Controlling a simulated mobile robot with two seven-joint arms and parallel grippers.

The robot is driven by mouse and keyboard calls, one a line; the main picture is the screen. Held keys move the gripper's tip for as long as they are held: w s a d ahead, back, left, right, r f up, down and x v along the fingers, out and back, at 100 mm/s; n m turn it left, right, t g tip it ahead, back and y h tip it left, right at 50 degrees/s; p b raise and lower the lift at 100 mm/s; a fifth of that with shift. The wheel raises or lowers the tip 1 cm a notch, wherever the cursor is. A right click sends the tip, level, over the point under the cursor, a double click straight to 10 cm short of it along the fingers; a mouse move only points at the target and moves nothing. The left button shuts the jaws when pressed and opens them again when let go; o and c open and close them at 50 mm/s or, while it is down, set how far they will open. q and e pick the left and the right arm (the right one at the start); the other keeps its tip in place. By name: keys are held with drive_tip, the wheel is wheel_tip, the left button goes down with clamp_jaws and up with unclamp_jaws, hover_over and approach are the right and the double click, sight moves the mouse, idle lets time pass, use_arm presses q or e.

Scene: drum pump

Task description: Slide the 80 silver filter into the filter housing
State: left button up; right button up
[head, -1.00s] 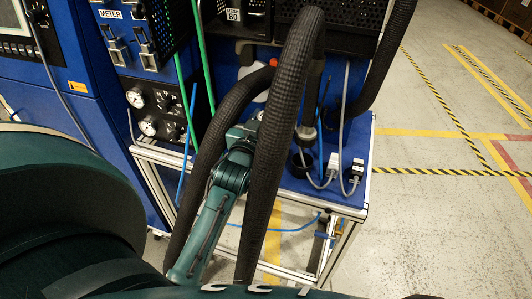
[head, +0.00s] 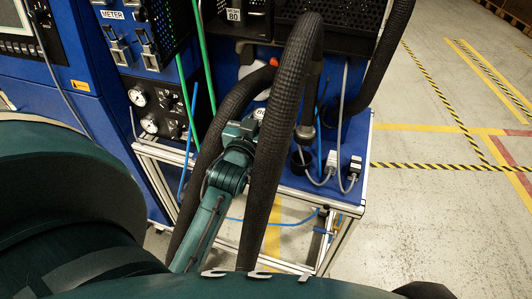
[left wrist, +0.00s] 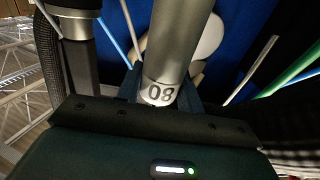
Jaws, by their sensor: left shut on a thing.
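The silver filter (left wrist: 180,45) is a smooth metal tube in the left wrist view. Its white label (left wrist: 160,93) reads 80 upside down. My left gripper (left wrist: 160,100) is shut on the filter near this label. In the head view, my left gripper (head: 246,127) is beside the blue bench behind a thick black hose (head: 288,95), which hides part of it. A small piece of the label (head: 261,113) shows there. I cannot make out the filter housing with certainty. A dark upright cylinder with a silver ring (head: 305,132) stands right of the hose. My right gripper is out of view.
A MESH 80 sign (head: 233,15) is on the dark rack above. A black cup (head: 302,160) and grey plugs (head: 332,160) are on the blue bench top (head: 355,135). Green and blue tubes run at the left. The floor (head: 440,150) at the right is clear.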

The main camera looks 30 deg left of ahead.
use_arm(q)
drive_tip(key=p+v, duration=0.2)
drive_tip(key=v, duration=0.8)
drive_tip(key=shift+d+f, duration=0.2)
drive_tip(key=shift+f, duration=0.05)
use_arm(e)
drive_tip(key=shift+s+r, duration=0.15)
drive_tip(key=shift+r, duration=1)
use_arm(q)
drive_tip(key=b+x, duration=0.1)
drive_tip(key=x, duration=0.7)
drive_tip(key=shift+w+a+r+b, duration=0.2)
drive_tip(key=shift+w+a+b, duration=0.05)
drive_tip(key=shift+b, duration=0.15)
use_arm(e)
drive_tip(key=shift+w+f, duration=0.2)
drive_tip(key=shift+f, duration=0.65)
